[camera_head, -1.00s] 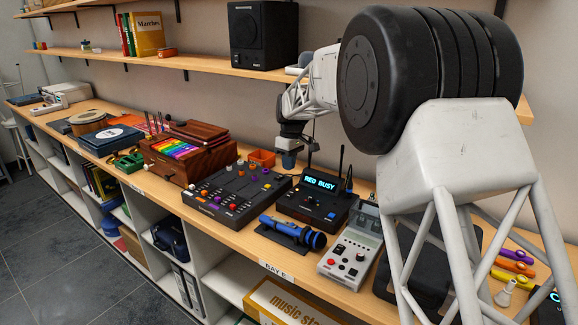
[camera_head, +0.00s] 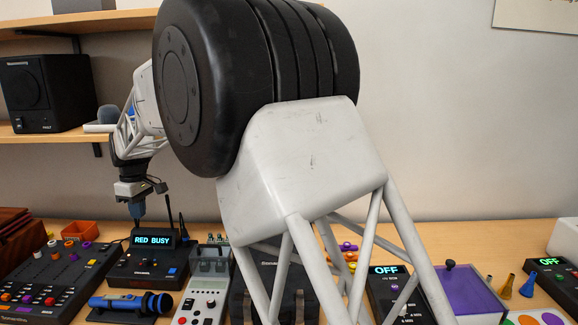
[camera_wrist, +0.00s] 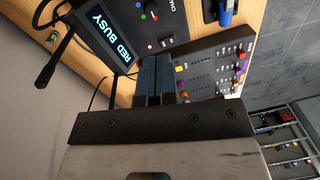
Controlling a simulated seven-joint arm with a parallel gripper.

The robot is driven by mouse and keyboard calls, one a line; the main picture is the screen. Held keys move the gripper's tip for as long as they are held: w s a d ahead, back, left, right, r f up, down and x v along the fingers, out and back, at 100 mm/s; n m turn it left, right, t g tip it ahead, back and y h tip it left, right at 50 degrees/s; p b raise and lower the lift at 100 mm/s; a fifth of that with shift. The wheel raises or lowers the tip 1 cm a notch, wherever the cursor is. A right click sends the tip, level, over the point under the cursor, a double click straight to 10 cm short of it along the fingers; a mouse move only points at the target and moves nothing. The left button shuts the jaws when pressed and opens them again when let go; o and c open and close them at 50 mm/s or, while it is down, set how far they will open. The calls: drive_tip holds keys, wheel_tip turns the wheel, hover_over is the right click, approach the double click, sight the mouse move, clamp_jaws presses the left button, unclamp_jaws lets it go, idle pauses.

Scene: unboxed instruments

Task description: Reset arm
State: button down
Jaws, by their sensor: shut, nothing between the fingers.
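My gripper (camera_head: 137,208) hangs pointing down above the back of the bench, at the left of the head view. Its blue fingers are together with nothing between them; they also show in the wrist view (camera_wrist: 152,78). In the head view the fingertips stand just in front of or above a black device with a "RED BUSY" display (camera_head: 153,240). The wrist view shows this device (camera_wrist: 110,35) beside the fingers, and a black mixer with coloured knobs (camera_wrist: 215,70) beyond them. I cannot tell the exact gap between fingertips and bench.
A blue microphone (camera_head: 130,304), a grey knobbed box (camera_head: 203,290) and an orange tray (camera_head: 80,231) stand near the gripper. A black speaker (camera_head: 45,92) sits on the shelf (camera_head: 60,137) behind. To the right are an "OFF" device (camera_head: 385,285) and a purple-topped box (camera_head: 465,290).

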drive_tip(key=s+d+r+m+t, duration=0.15)
drive_tip(key=s+d+r, duration=0.3)
drive_tip(key=d, duration=0.75)
drive_tip(key=s+d+r+m+y, duration=0.1)
drive_tip(key=s+d+r+m, duration=0.3)
drive_tip(key=d, duration=0.8)
drive_tip(key=s+d+r+m+t, duration=0.15)
drive_tip(key=d+r, duration=0.45)
drive_tip(key=d, duration=0.6)
drive_tip(key=s+d+f+m+t+h, duration=0.15)
drive_tip(key=s+d+m, duration=0.25)
drive_tip(key=s+d, duration=0.9)
drive_tip(key=s+d+f+m+t, duration=0.2)
drive_tip(key=s+d+m, duration=0.2)
drive_tip(key=s+d, duration=0.85)
drive_tip(key=s+f+m+g, duration=0.1)
drive_tip(key=s+f+g, duration=0.2)
drive_tip(key=f, duration=0.8)
drive_tip(key=shift+s+a+f, duration=0.15)
drive_tip(key=shift+s+a, duration=0.1)
drive_tip(key=shift+s, duration=0.05)
